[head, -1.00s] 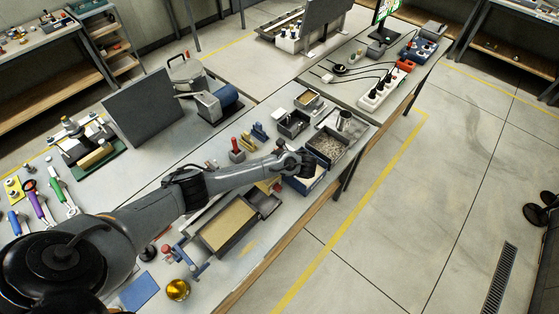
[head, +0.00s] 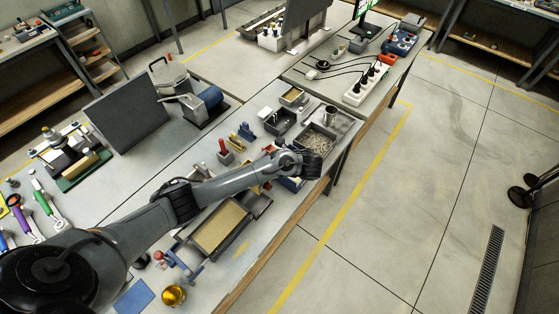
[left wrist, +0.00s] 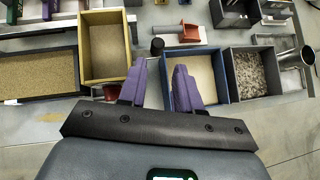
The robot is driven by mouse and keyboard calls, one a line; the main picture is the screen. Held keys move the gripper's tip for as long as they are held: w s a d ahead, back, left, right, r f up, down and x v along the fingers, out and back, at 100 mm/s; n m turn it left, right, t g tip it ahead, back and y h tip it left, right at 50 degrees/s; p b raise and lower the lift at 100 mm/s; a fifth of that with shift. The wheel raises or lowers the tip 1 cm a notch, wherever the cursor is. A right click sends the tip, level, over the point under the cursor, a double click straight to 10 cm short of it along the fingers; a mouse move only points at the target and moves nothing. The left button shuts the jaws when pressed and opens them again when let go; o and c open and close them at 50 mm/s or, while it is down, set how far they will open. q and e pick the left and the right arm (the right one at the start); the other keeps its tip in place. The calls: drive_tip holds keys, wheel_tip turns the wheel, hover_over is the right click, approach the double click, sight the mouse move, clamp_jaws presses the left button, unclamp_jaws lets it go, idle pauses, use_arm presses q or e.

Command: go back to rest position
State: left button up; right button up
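My left arm reaches in from the left in the head view, and its gripper (head: 300,163) is over the front right part of the workbench (head: 98,192). In the left wrist view its two purple fingers (left wrist: 160,88) stand apart with nothing between them. They are in front of a blue-rimmed tray (left wrist: 222,88) and a tan-walled box (left wrist: 105,18), and partly cover the blue-rimmed tray. I cannot tell how high above the bench they are. My right gripper is not in view.
A gravel tray (head: 320,139), metal cup (head: 331,113), sand tray (head: 215,228) and yellow ball-like item (head: 173,295) are near the bench's front edge. A dark upright panel (head: 127,108) stands farther back. Open floor (head: 400,200) lies to the right.

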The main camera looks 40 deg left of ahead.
use_arm(q)
drive_tip(key=s+d+n+h+p, duration=0.4)
drive_tip(key=s+d+n+h, duration=0.3)
drive_tip(key=s+d, duration=0.9)
drive_tip(key=s+a+r+n+t+h+p, duration=0.1)
drive_tip(key=s+r+n+h+p, duration=0.1)
drive_tip(key=s+r+n, duration=0.8)
drive_tip(key=s+n+p, duration=0.1)
drive_tip(key=s, duration=0.1)
drive_tip(key=shift+s+t, duration=0.3)
drive_tip(key=shift+t, duration=0.1)
